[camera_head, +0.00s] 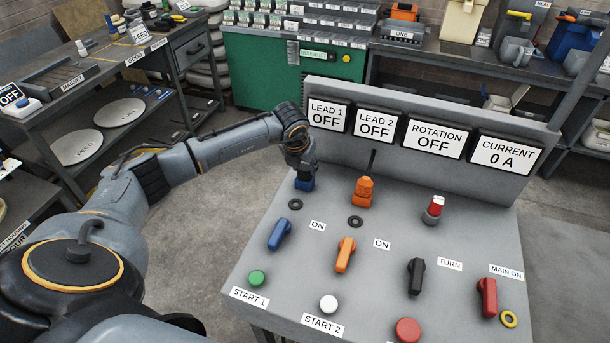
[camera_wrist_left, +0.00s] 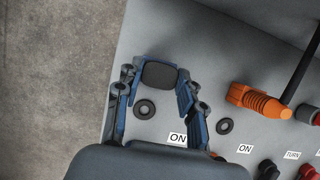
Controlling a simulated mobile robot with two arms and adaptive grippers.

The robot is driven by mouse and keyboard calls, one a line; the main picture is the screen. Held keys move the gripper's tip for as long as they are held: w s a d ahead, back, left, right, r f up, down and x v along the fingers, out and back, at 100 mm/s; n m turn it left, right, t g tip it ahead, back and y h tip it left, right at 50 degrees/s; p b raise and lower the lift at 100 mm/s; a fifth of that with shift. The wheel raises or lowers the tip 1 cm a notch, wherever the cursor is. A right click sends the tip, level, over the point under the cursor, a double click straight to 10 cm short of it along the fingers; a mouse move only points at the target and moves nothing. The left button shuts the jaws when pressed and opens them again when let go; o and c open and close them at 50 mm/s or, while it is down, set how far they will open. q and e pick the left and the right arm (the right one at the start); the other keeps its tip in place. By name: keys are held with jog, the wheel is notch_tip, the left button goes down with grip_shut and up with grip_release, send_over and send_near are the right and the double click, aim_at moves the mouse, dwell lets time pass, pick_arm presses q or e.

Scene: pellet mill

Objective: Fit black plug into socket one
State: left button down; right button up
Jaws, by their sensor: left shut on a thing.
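My left gripper (camera_head: 304,181) reaches down to the back left of the sloped grey panel, below the LEAD 1 display. In the left wrist view its two blue-padded fingers (camera_wrist_left: 156,80) close around a dark, rounded block that looks like the black plug (camera_wrist_left: 160,75). From the head view the plug is hidden by the gripper. A dark ring (camera_head: 295,204) lies just in front of the gripper. My right gripper is not in view.
An orange connector (camera_head: 363,190) with a black lead stands to the right, with another dark ring (camera_head: 355,221) before it. A blue lever (camera_head: 279,234), an orange lever (camera_head: 345,254) and a red-topped knob (camera_head: 434,210) stand on the panel. LEAD 1 display (camera_head: 327,113) reads OFF.

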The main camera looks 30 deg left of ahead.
aim_at(304, 169)
pick_arm(q)
jog(key=shift+r, duration=0.1)
dwell(0.4)
jog(key=shift+r+p, duration=0.35)
jog(key=shift+r, duration=0.15)
jog(key=shift+r+p, duration=1.3)
jog(key=shift+r, duration=1.15)
